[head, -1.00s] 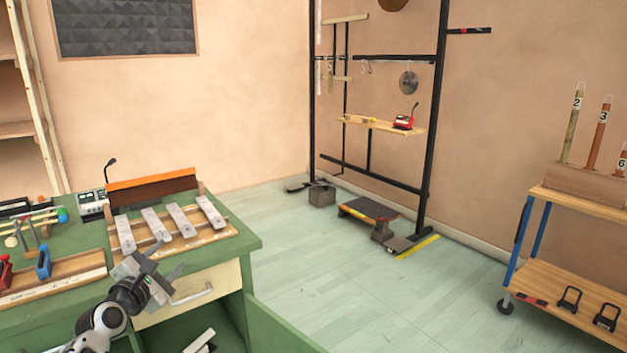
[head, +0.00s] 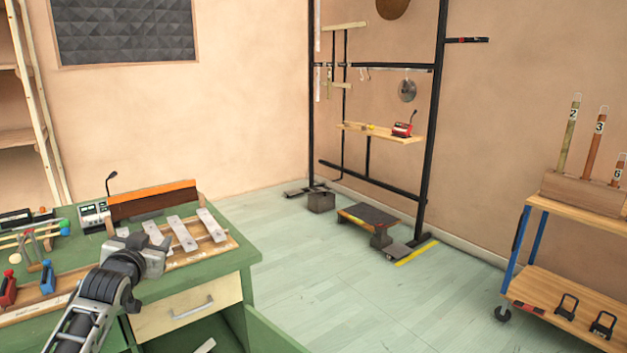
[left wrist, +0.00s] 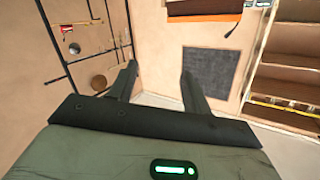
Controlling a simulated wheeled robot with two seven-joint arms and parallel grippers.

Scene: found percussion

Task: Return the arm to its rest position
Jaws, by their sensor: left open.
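My left arm comes in from the lower left of the head view, and its gripper (head: 142,252) is over the front of the green workbench (head: 245,245). The gripper body covers part of the wooden frame with metal bars (head: 183,232). In the left wrist view the two dark fingers of my left gripper (left wrist: 160,84) stand apart with nothing between them. The wall and the dark foam panel (left wrist: 210,75) show beyond them. In the head view the fingertips are hidden behind the gripper body. My right gripper is in neither view.
The bench also holds a block with red and blue tools (head: 45,279) and a small box with a microphone (head: 94,215). Its light drawer (head: 190,308) is below the gripper. A black rack (head: 433,130) and a wooden cart (head: 575,300) stand right, with clear floor (head: 350,290) between.

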